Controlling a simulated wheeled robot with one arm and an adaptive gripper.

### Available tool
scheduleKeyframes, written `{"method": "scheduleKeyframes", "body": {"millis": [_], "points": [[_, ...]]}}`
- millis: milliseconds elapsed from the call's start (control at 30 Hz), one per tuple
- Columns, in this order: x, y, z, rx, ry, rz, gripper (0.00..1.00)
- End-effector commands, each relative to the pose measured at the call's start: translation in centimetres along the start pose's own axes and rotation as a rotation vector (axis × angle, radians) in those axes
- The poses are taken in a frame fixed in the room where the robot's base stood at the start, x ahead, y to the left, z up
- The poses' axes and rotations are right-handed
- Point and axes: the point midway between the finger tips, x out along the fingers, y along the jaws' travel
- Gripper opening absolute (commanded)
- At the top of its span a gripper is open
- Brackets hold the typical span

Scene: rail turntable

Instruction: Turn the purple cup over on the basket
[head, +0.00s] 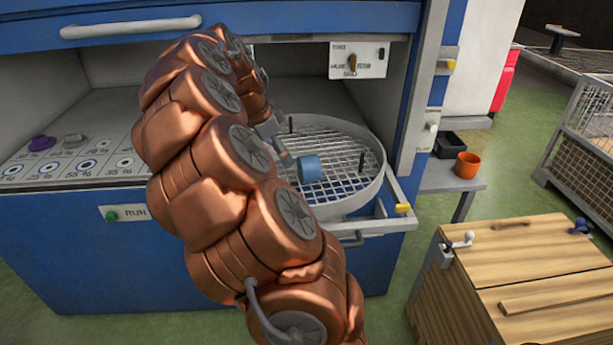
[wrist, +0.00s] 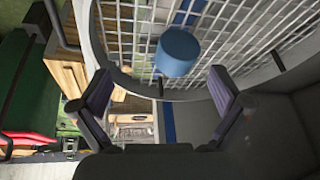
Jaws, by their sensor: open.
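A small purple object (head: 42,142), probably the purple cup, stands on the grey marked counter at the far left; it is too small to tell which way up it is. The round wire basket (head: 372,192) sits in the blue machine's bay. A blue cup (head: 309,168) is on its mesh; the cup and the basket mesh (wrist: 240,45) also show in the wrist view, the cup (wrist: 178,52) just beyond the fingertips. My gripper (wrist: 165,92) is open and empty near the blue cup. My copper arm hides most of it in the head view.
Short dark posts (head: 362,162) stand up in the basket. A grey object (head: 75,139) is beside the purple one. An orange cup (head: 467,165) and a black tray (head: 448,145) are on the side shelf.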

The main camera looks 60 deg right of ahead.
Motion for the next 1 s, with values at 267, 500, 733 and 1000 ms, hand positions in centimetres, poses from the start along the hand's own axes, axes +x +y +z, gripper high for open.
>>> {"method": "scheduleKeyframes", "body": {"millis": [267, 500, 733, 1000], "points": [[5.9, -2.8, -2.3, 0.198, 0.020, 0.015, 1.00], [7.7, -3.3, -2.7, 0.235, 0.020, 0.019, 1.00], [9.5, -3.3, -2.9, 0.235, 0.020, 0.016, 1.00], [12.0, -3.3, -3.9, 0.234, 0.022, 0.017, 1.00]]}}
